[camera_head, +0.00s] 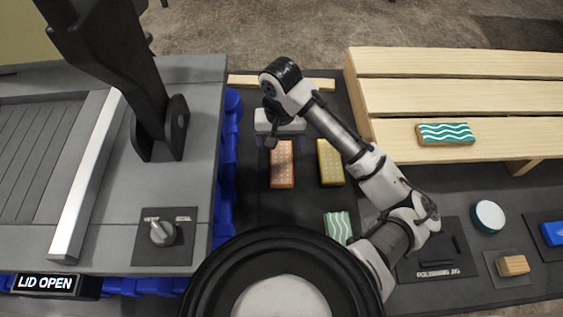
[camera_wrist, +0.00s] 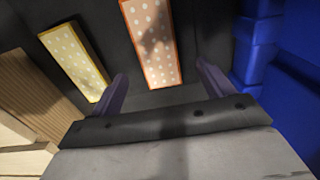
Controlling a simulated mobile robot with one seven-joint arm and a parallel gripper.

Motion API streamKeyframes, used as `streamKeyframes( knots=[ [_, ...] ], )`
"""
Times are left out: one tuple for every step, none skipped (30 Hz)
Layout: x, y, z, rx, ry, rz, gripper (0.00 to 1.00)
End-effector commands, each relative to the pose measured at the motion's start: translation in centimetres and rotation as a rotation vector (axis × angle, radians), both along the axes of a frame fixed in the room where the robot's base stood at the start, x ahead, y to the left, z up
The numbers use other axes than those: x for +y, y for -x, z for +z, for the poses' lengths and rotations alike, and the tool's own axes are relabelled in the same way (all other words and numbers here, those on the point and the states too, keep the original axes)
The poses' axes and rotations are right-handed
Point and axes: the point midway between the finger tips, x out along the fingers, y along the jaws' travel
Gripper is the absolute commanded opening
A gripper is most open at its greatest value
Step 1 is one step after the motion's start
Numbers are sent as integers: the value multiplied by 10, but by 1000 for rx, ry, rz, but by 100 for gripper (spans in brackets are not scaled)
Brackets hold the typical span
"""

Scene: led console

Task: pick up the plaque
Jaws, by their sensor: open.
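Several plaque-like blocks are in view, and I cannot tell which one the task means. An orange plaque with pale dots (camera_head: 282,168) lies flat on the dark surface; it also shows in the wrist view (camera_wrist: 151,40). A yellow dotted plaque (camera_head: 330,163) lies to its right, and to its left in the wrist view (camera_wrist: 76,62). A teal wavy plaque (camera_head: 338,226) lies nearer, partly hidden by my arm. Another teal wavy plaque (camera_head: 445,133) lies on the wooden slats. My gripper (camera_head: 281,143) is open and empty over the orange plaque's far end, its fingers purple.
A blue ribbed wall (camera_head: 228,150) borders the dark area on the left, beside a grey console with a knob (camera_head: 162,232) and a "LID OPEN" sign (camera_head: 45,283). Wooden slats (camera_head: 440,95) stand at right. A "polishing jig" plate (camera_head: 455,250) and a round teal-edged piece (camera_head: 488,216) lie front right.

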Motion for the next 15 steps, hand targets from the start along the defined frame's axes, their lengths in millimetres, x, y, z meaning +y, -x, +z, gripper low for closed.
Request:
streamKeyframes(
  knots=[
    [0, 0, -4, 2, -1, 0, 80],
    [-1, 1, -7, 2, -1, -1, 80],
    [-1, 1, -12, 3, -2, -2, 80],
    [-1, 2, -16, 4, -2, -2, 80],
    [-2, 1, -19, 2, 1, -2, 80],
    [-3, 1, -24, 2, 1, -2, 80],
    [-3, 2, -27, 2, 1, -2, 80],
    [-3, 2, -32, 3, 0, -1, 80],
    [-3, 1, -38, 2, 1, -1, 80],
    [-3, 1, -42, 2, 1, -1, 80],
    [-3, 1, -45, 2, 1, -1, 80],
    [-3, 1, -48, 1, 0, 0, 80],
    [-2, 1, -50, 1, 0, 0, 80],
    [-2, 1, -51, 0, -1, 0, 80],
    [-2, 1, -51, 0, -1, 0, 80]
  ],
)
